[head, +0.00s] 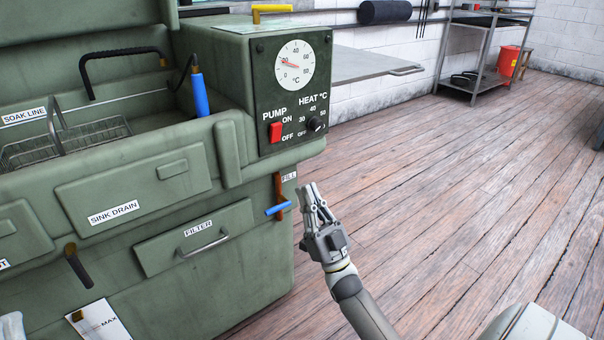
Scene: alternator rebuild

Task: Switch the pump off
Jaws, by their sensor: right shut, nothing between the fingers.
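The red pump switch (276,132) is on the dark control panel (270,88) of the green parts washer, next to the PUMP label, with ON above and OFF below. I cannot tell which way its rocker is tipped. My right gripper (312,190) is in front of the washer's right corner, below and to the right of the switch and apart from it. Its fingers point up, and it is shut and empty.
The heat knob (316,124) is right of the switch, below the dial gauge (295,64). The fill valve's blue handle (279,208) sticks out left of my right gripper. A blue-handled brush (200,95) stands at the sink. Open wooden floor lies to the right.

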